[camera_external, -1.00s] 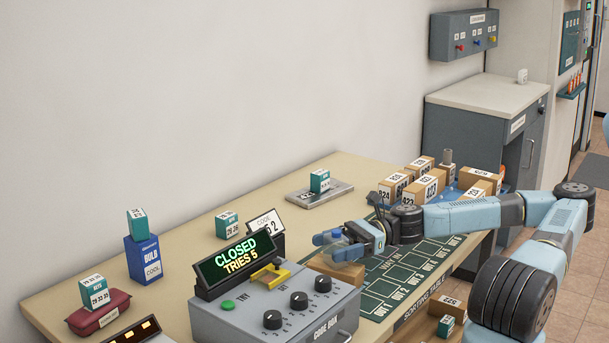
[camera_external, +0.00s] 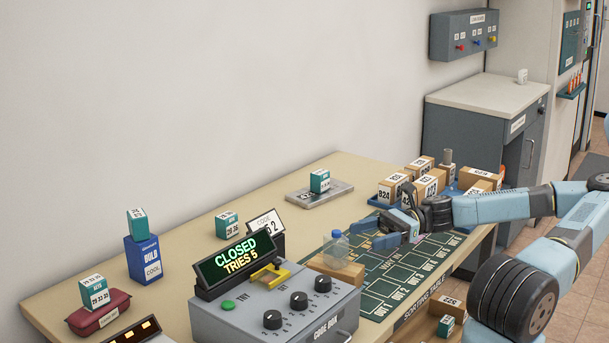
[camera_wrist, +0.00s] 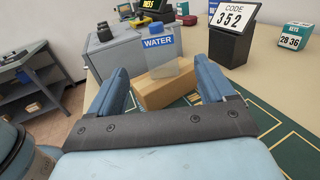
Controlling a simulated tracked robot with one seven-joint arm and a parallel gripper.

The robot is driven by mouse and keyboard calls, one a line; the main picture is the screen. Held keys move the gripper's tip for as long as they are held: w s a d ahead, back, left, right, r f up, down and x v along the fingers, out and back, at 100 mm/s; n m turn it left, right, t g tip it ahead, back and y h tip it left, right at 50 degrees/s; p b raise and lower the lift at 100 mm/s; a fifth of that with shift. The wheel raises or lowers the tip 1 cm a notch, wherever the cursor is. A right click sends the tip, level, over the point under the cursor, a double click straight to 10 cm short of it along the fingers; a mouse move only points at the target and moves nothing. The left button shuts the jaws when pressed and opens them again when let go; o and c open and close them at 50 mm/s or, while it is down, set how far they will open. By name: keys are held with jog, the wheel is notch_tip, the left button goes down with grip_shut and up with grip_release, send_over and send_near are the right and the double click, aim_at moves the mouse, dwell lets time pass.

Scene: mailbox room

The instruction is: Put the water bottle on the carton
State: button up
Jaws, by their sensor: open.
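The water bottle (camera_external: 338,246) is clear with a blue cap and stands upright on top of the brown carton (camera_external: 347,273), beside the grey code box. In the wrist view the bottle, with its blue WATER label (camera_wrist: 158,42), shows beyond my fingers, and the carton (camera_wrist: 166,89) lies below it. My gripper (camera_external: 370,240) is open and empty, to the right of the bottle and apart from it. In the wrist view its two fingers (camera_wrist: 166,76) are spread with nothing between them close by.
The code box (camera_external: 290,303) with its CLOSED display (camera_external: 240,257) stands at the left of the carton. Several parcels (camera_external: 428,184) sit in a blue tray behind my gripper. The green sorting mat (camera_external: 407,273) is largely bare. A small teal box (camera_external: 227,224) stands further left.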

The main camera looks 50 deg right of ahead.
jog(key=shift+v, duration=1)
